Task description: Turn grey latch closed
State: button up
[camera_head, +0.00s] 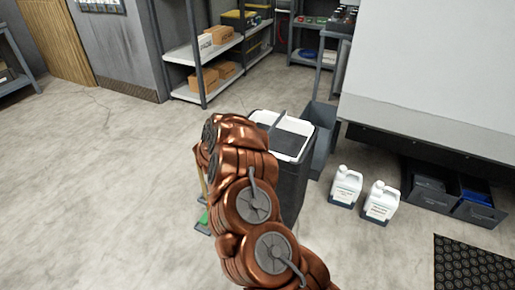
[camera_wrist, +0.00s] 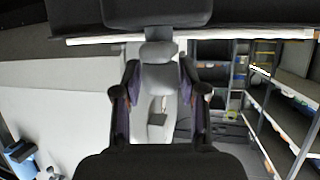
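I cannot make out the grey latch for certain in either view. In the wrist view my gripper (camera_wrist: 160,92) has its two dark fingers wide apart, one on each side of the picture's middle. A light grey rounded piece shows between and above them. I cannot tell whether it is part of my gripper or the latch. I see nothing clamped between the fingers. In the head view my copper arm fills the lower middle and hides my gripper.
A dark bin with a white rim (camera_head: 307,127) stands just beyond my arm. Two white jugs (camera_head: 346,187) (camera_head: 381,203) stand on the floor to its right, near a pale booth wall (camera_head: 430,60). Shelves (camera_head: 190,52) stand behind. Floor at left (camera_head: 90,190) is clear.

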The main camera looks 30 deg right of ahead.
jog(key=shift+o, duration=1.3)
jog(key=v, duration=1.2)
